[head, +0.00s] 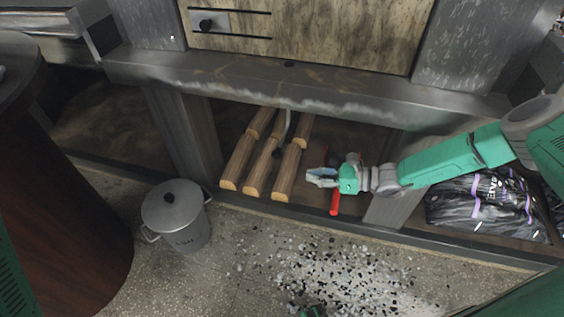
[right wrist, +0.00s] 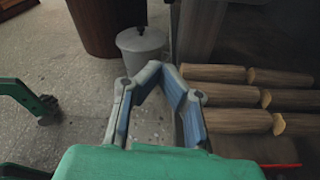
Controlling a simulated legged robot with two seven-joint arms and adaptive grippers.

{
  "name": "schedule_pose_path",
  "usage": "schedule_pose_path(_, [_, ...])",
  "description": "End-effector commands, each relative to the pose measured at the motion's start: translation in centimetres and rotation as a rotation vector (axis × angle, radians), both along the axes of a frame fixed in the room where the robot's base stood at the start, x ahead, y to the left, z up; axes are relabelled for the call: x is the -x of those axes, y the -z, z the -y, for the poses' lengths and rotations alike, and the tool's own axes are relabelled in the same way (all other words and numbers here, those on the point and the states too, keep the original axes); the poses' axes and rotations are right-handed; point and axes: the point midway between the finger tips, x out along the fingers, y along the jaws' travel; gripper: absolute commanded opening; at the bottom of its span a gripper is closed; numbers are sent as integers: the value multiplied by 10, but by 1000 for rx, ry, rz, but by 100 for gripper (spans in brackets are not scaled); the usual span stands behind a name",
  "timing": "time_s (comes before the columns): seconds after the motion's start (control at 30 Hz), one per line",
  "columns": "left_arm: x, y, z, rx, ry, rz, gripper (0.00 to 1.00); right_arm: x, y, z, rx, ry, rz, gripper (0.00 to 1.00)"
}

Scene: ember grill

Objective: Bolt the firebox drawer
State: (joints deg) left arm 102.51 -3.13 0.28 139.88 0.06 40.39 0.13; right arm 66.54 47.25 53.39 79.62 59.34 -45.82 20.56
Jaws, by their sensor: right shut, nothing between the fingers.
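A pale, stained panel (head: 320,30), which looks like the firebox drawer front, fills the top middle of the head view above a steel ledge. A metal plate (head: 222,22) with a dark knob (head: 207,24), perhaps its bolt, sits at the panel's left between two dark slots. I cannot tell whether it is bolted. My right gripper (head: 314,178) is shut and empty, well below the panel, at the open shelf beside the logs. Its fingertips meet in the right wrist view (right wrist: 168,70). My left gripper is not in view.
Several logs (head: 239,160) lie on the lower shelf, with a red-handled tool (head: 334,202) by my right gripper. A lidded metal bin (head: 178,222) stands on the floor at left. Black bags (head: 485,205) lie at right. Black and white chips (head: 345,275) litter the floor.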

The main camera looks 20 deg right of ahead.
Motion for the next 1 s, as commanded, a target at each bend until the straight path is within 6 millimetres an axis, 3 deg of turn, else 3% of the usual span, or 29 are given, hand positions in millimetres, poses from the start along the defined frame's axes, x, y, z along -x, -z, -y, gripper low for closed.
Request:
schedule_pose_path(0.27, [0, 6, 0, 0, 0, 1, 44, -8, 4, -14, -1, -4, 1, 0])
schedule_pose_path(0.7, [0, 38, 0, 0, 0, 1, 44, -54, 22, -88, 0, -4, 1, 0])
schedule_pose_path(0.8, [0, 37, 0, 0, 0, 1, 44, -54, -1, -79, 0, 0, 2, 0])
schedule_pose_path(1.0, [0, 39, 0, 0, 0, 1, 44, -54, -18, -75, 0, -2, 1, 0])
